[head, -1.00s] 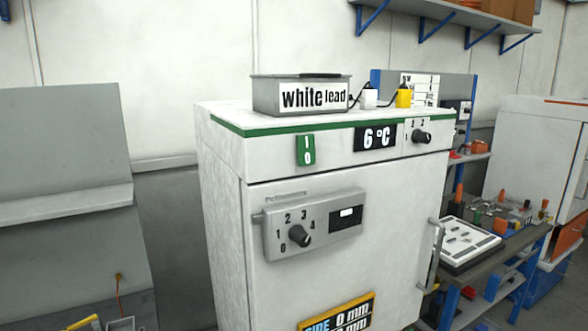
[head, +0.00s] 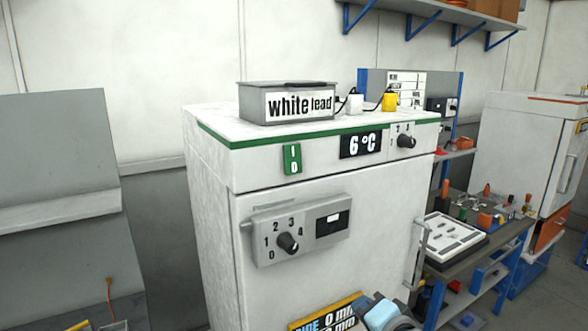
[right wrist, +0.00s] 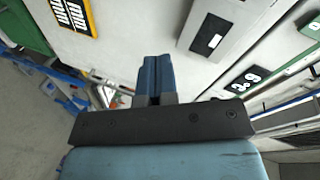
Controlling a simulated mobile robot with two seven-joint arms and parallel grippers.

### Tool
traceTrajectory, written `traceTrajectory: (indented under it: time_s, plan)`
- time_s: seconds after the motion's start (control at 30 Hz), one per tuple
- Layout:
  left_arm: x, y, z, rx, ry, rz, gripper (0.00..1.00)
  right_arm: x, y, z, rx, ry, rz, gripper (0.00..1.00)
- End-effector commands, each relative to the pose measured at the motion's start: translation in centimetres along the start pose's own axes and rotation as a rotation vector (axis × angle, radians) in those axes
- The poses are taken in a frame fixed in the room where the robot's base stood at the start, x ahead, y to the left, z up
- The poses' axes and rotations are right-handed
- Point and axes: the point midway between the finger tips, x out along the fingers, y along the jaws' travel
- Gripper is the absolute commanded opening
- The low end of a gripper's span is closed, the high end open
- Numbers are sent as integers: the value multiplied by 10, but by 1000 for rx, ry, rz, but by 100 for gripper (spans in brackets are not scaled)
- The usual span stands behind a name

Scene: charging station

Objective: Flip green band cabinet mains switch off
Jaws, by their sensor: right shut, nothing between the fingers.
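The white cabinet (head: 212,150) with a green band (head: 310,136) along its top front edge stands in the middle of the head view. Its green mains switch (head: 292,159), marked I and 0, is on the upper front panel, left of the 6 °C display (head: 361,144). The rocker's position is too small to tell. My right gripper (head: 372,304) shows low in the head view, in front of the cabinet's lower door and well below the switch. In the right wrist view its blue fingers (right wrist: 154,76) are together and empty. My left gripper is not in view.
A door handle (head: 420,252) sticks out at the right. A white lead box (head: 287,103) stands on top. A cluttered workbench (head: 480,245) is to the right.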

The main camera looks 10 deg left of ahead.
Motion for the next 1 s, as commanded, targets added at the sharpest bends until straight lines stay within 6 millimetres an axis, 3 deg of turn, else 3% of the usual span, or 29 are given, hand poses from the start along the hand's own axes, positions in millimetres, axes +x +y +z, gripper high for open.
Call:
traceTrajectory:
  time_s: [0.03, 0.1, 0.2, 0.33, 0.5, 1.0]
  plan:
    - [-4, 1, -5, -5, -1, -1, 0, 1, -49, -16, 59, -6, -43, 0]
    - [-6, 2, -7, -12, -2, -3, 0, 0, -99, -29, 151, -28, -79, 0]
    - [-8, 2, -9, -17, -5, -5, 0, -7, -159, -40, 258, -61, -116, 0]
    - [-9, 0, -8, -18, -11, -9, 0, -18, -211, -48, 349, -93, -141, 0]
    - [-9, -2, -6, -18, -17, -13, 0, -25, -237, -50, 401, -111, -150, 0]
    - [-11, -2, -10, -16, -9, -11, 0, -27, -237, -48, 405, -112, -149, 0]
